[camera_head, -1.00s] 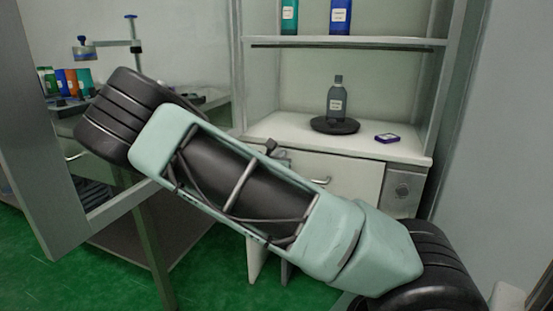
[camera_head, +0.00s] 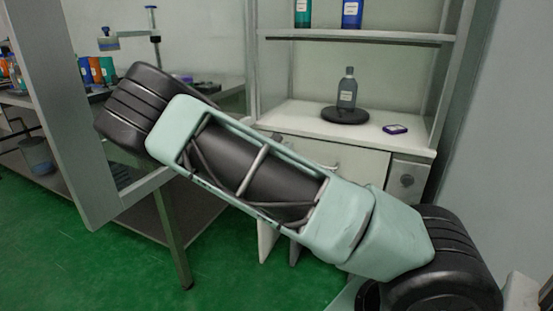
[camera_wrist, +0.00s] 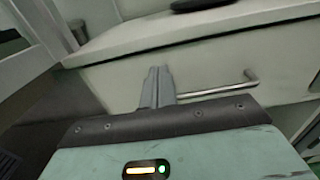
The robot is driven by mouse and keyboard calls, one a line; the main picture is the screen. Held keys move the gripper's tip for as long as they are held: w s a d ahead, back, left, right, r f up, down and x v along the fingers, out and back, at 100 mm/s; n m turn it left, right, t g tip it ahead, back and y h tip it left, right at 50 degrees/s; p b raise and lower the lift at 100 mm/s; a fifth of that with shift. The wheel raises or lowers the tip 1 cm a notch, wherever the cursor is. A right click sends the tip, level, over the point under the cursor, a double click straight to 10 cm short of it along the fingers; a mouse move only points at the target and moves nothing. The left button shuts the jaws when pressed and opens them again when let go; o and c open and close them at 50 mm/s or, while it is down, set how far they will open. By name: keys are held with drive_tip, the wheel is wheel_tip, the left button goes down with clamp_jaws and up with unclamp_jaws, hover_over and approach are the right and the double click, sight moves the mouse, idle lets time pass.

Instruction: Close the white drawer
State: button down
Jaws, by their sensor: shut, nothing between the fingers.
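The white drawer (camera_head: 352,168) is under the white worktop of the cabinet at the back. Its metal bar handle (camera_head: 325,166) shows just above my arm, which hides the left and lower part of the drawer. In the wrist view the pale drawer front (camera_wrist: 205,72) fills the middle, with the bar handle (camera_wrist: 228,91) across it. My gripper (camera_wrist: 158,72) is shut and empty, in front of the drawer front by the handle's left end. I cannot tell whether it touches the front or how far the drawer stands out.
A grey panel (camera_head: 75,130) stands at the left, before a side table. Green floor (camera_head: 60,235) is open at lower left.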

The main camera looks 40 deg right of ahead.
drive_tip(key=p+v, duration=0.2)
drive_tip(key=v, duration=0.6)
drive_tip(key=shift+a+f, duration=0.15)
drive_tip(key=shift+a, duration=0.25)
